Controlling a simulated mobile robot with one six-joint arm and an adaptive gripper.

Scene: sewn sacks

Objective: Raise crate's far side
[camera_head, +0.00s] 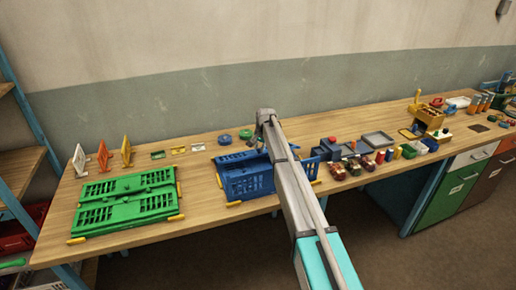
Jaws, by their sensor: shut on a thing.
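The blue crate (247,184) stands on the wooden bench near the middle, with its near wall upright. A blue end panel (311,168) shows to the right of my arm. The crate's far side (236,158) shows as a blue strip at the back, its exact tilt hard to tell. My gripper (262,147) points down at the crate's far edge and is shut on that far side. The fingertips are small, and my arm hides the crate's middle and right part.
A green crate (125,204) lies folded flat at the left, with several coloured stands (102,156) behind it. Small jars (353,166), a grey tray (378,139) and boxes crowd the bench to the right. Green and blue round items (224,140) lie behind the blue crate.

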